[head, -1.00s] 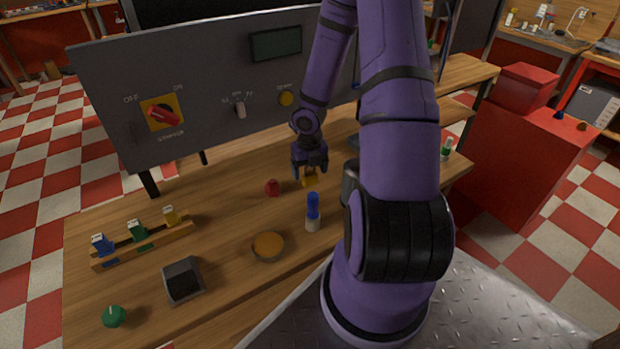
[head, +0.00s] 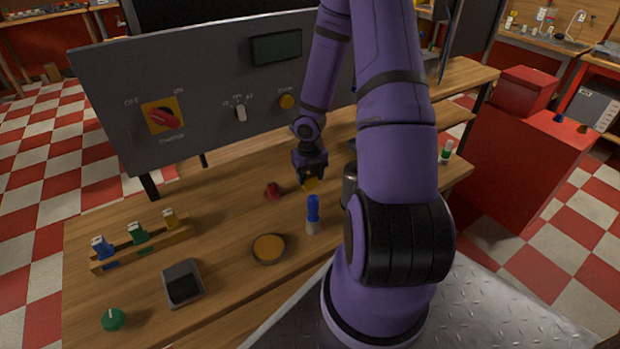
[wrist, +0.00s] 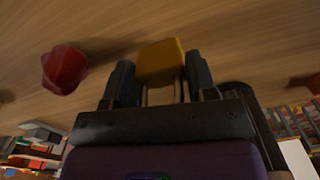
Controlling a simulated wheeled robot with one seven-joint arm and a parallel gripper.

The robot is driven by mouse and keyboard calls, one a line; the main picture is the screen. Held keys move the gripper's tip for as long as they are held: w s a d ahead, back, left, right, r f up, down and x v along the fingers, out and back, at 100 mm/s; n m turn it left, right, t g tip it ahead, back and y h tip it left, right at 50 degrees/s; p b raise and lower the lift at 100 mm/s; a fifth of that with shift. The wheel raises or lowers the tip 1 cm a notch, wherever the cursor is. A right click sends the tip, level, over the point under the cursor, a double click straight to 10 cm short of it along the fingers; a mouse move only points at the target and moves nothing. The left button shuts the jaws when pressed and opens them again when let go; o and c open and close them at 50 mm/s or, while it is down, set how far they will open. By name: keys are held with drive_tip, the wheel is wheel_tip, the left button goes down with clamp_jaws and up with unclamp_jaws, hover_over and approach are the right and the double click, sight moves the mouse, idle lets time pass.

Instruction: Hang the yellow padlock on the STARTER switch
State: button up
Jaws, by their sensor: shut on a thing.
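The yellow padlock (wrist: 161,63) is between the two fingers of my gripper (wrist: 160,85) in the wrist view, its shackle toward the palm. In the head view my gripper (head: 311,178) points down over the bench, shut on the padlock (head: 310,185), which is partly hidden by the fingers. I cannot tell for sure whether the padlock clears the bench top. The STARTER switch (head: 165,118) is a red handle on a yellow plate, at the left of the grey panel (head: 205,95). The switch is up and to the left of my gripper.
A red object (head: 272,191) lies just left of my gripper; it also shows in the wrist view (wrist: 65,69). A blue-capped bottle (head: 313,215), round orange-topped dish (head: 268,248), dark box (head: 183,284), green knob (head: 113,319) and wooden rack (head: 143,245) stand on the bench.

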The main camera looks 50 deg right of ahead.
drive_tip(key=shift+r, duration=0.1)
drive_tip(key=shift+r, duration=4.9)
